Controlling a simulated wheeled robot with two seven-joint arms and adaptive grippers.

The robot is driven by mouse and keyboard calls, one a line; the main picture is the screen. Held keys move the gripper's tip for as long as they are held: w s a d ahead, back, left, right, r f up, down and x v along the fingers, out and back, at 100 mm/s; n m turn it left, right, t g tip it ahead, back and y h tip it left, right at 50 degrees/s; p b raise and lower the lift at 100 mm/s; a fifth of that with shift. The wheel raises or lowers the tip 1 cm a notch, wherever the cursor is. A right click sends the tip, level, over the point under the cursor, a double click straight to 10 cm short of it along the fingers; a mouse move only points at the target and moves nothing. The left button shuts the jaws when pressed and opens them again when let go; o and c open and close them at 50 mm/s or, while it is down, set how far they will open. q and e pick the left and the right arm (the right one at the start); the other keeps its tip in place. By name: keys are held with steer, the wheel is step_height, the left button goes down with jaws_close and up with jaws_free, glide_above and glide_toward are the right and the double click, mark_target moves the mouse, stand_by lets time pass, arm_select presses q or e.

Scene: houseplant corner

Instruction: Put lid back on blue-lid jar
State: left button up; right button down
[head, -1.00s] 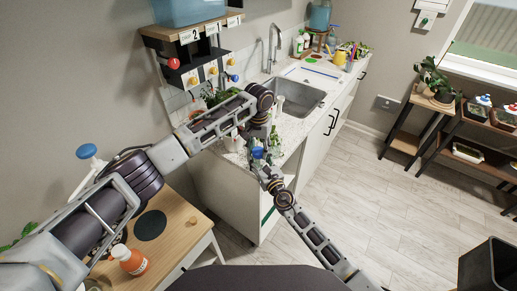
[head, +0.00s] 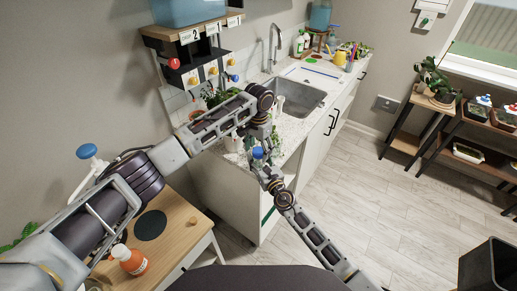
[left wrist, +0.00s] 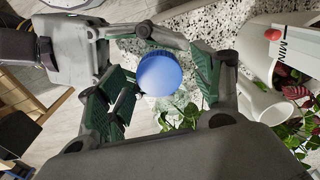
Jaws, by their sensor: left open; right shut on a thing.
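The blue lid (left wrist: 160,74) lies between the open fingers of my left gripper (left wrist: 158,88) in the left wrist view. Clear glass of the jar (left wrist: 176,108) shows just below the lid, with green leaves behind it. The lid appears to be over the jar, but I cannot tell whether it is seated. My right gripper (head: 266,168) is shut, apparently on the jar, whose body is mostly hidden. In the head view, the blue lid (head: 257,152) shows small between both grippers, with my left gripper (head: 263,138) just above it.
The speckled counter (head: 292,130) with the sink (head: 298,97) lies just beyond the grippers. Potted plants (head: 214,97) stand near its close end, and a white pot (left wrist: 264,100) is beside the left gripper. A wooden table (head: 178,222) with an orange bottle (head: 130,260) is at left.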

arm_select(q)
steer(key=shift+r, duration=0.1)
step_height(320, 180, up, 12)
stand_by(0.8)
arm_select(e)
steer(key=c, duration=0.6)
jaws_free()
steer(key=shift+s, duration=0.15)
steer(key=shift+v, duration=5.9)
arm_select(q)
steer(key=shift+f, duration=0.2)
